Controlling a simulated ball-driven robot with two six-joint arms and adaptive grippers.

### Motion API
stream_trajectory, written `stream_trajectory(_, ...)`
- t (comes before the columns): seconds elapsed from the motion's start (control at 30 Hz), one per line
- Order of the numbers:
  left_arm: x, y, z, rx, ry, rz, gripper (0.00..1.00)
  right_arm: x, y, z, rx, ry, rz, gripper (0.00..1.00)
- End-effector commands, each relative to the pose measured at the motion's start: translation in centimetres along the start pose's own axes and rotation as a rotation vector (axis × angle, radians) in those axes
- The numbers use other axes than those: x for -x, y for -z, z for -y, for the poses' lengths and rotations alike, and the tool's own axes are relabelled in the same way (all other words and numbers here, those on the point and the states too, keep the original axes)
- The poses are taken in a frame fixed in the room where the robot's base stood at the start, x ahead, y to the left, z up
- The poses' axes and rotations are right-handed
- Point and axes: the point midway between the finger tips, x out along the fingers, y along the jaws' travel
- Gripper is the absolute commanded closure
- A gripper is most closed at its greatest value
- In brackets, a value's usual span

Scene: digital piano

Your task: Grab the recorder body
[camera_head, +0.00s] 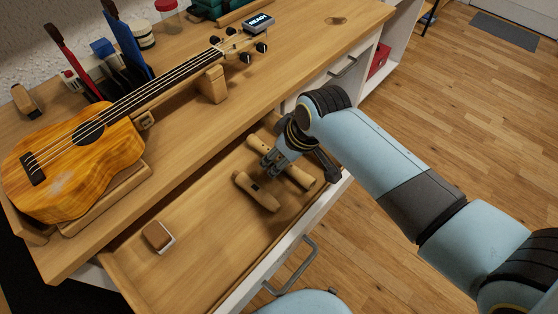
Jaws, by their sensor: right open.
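Two wooden recorder pieces lie in the open drawer (195,225). The longer one, which looks like the recorder body (297,176), lies partly under my right gripper, which hides part of it. The shorter piece (258,192) has a dark slot in its side and lies just in front of it. My right gripper (268,164) is open and points down over the far part of the longer piece. I cannot tell whether its fingers touch that piece. My left gripper is out of view.
A small brown and white block (159,236) lies in the near left of the drawer. A ukulele (80,165) rests on wooden stands on the desk (300,55) above. The drawer's front carries a metal handle (291,268). The drawer's middle is clear.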

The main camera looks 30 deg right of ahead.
Motion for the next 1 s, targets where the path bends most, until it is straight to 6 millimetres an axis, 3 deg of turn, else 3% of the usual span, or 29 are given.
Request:
stream_trajectory(0.27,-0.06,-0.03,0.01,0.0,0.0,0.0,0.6,-0.28,0.04,-0.01,0.0,0.0,-0.001,0.45)
stream_trajectory(0.7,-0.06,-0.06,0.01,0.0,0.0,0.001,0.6,-0.27,0.02,-0.02,0.0,0.0,0.0,1.0)
stream_trajectory(1.0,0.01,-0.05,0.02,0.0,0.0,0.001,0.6,-0.09,0.13,-0.03,0.0,-0.001,-0.001,1.0)
